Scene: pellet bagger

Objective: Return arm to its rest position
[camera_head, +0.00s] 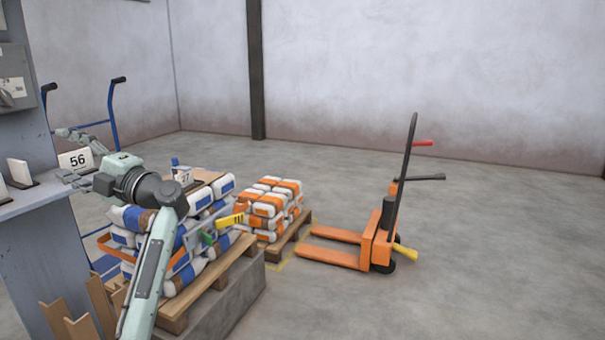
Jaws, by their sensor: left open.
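My left arm, pale green with a dark wrist joint, comes up from the bottom left. My left gripper (62,155) is open and points left, toward the grey machine's ledge (30,198). A white card marked 56 (76,159) shows between its spread fingers; I cannot tell whether they touch it. The card appears to stand at the ledge's right end. My right gripper is not in view.
Stacked white and blue sacks (198,262) on a wooden pallet (228,268) stand right beside my left forearm, with a second numbered card (185,176) on top. Orange sacks (268,205) and an orange pallet truck (375,245) stand beyond. The right floor is clear.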

